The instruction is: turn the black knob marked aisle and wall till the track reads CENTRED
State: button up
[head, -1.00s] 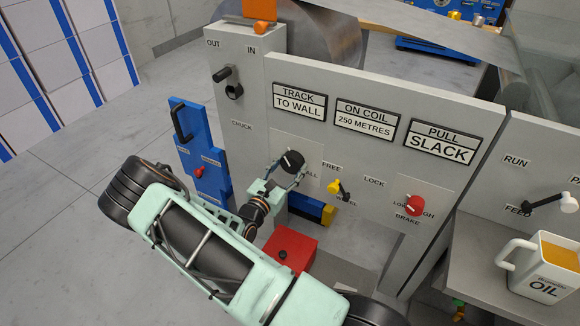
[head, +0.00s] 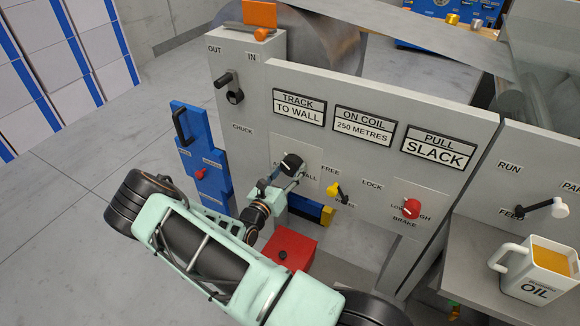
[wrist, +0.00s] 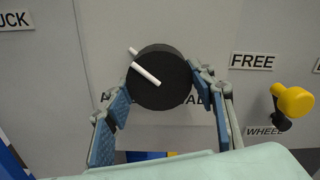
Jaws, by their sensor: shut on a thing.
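The black knob (head: 291,163) is on the grey panel, below the track display. In the wrist view the knob (wrist: 160,77) carries a white pointer line slanting from upper left to lower right. The labels behind it are mostly covered. My gripper (head: 284,178) is at the knob from below. In the wrist view my gripper (wrist: 160,95) has one finger at each side, with the right finger against the knob's edge; the left finger's contact is unclear. The track display (head: 298,107) reads TO WALL.
Right of the knob are a yellow FREE/LOCK lever (head: 336,190) and a red brake knob (head: 411,208). A black chuck lever (head: 225,80) is at upper left. A red box (head: 290,248) is below. A white oil jug (head: 537,268) stands at the right.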

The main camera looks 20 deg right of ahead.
jog(key=shift+n+p, duration=0.3)
jog(key=shift+n, duration=0.4)
jog(key=o, duration=1.2)
jog(key=shift+c, duration=0.2)
jog(key=v, duration=1.2)
